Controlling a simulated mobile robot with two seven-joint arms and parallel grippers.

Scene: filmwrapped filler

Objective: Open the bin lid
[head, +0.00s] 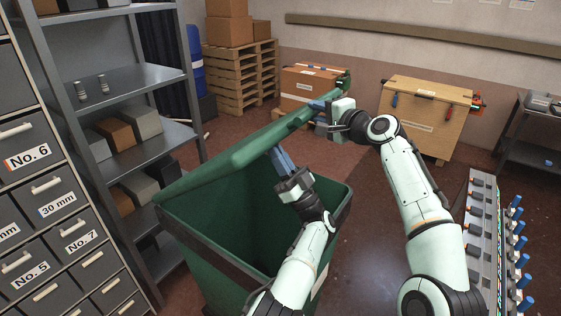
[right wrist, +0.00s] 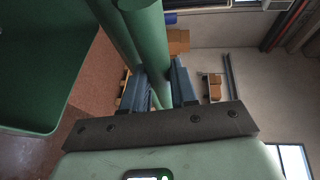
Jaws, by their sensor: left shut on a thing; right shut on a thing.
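The green bin (head: 205,275) stands on the floor in front of me, its dark inside showing. Its green lid (head: 235,155) is raised and tilted above the opening, the far right end highest. My left gripper (head: 281,156) reaches over the bin and is shut on the lid's near edge from below. My right gripper (head: 318,105) is shut on the lid edge further along to the right. In the right wrist view, the blue fingers of my right gripper (right wrist: 158,88) stand on both sides of a green bar of the lid (right wrist: 148,40). The fingertips are partly hidden.
A metal shelf (head: 140,75) and labelled drawers (head: 60,205) stand close to the bin's left. A wooden crate (head: 425,115) and a cardboard box (head: 300,85) stand behind. A rack with blue handles (head: 485,240) is at right. Floor between bin and rack is clear.

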